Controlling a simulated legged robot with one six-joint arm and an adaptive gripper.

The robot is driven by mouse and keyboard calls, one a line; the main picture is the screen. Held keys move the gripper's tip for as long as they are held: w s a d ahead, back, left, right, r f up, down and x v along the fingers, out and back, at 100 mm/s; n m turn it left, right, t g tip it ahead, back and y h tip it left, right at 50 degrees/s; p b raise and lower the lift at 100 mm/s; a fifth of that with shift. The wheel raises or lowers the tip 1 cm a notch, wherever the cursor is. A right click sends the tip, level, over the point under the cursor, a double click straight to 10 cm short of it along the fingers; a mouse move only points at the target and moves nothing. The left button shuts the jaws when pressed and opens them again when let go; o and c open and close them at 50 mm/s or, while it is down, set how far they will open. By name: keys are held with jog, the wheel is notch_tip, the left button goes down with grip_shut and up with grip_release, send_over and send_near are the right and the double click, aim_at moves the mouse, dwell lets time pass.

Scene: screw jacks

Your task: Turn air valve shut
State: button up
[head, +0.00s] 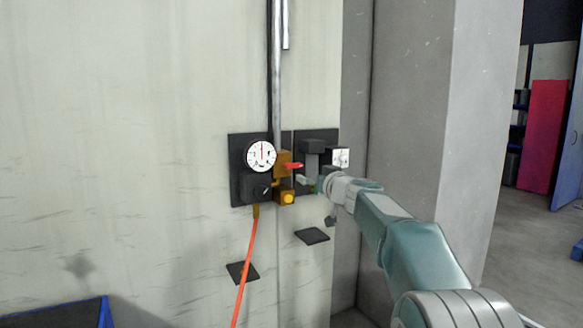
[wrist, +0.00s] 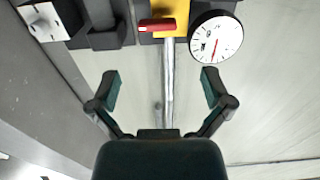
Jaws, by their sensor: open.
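The air valve has a yellow body (head: 282,160) and a red handle (head: 294,166) that sticks out roughly level to the right in the head view. In the wrist view, the red handle (wrist: 157,26) lies across the top centre, beside the yellow body (wrist: 174,16). My gripper (head: 312,183) is close to the handle, slightly below and right of it in the head view. In the wrist view, my gripper (wrist: 161,87) has its two fingers spread wide with nothing between them. The handle lies beyond the fingertips, apart from both.
A round white gauge (head: 261,156) is left of the valve; it also shows in the wrist view (wrist: 215,38). Black panels (head: 240,172) back the fittings. A grey pipe (head: 277,80) runs up the wall. An orange hose (head: 244,270) hangs below. A grey pillar (head: 410,130) stands right.

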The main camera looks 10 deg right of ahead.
aim_at(295, 167)
jog(key=x, duration=0.8)
jog(key=shift+d+f, duration=0.1)
jog(key=shift+x, duration=1.2)
jog(key=shift+w, duration=0.1)
jog(key=c, duration=1)
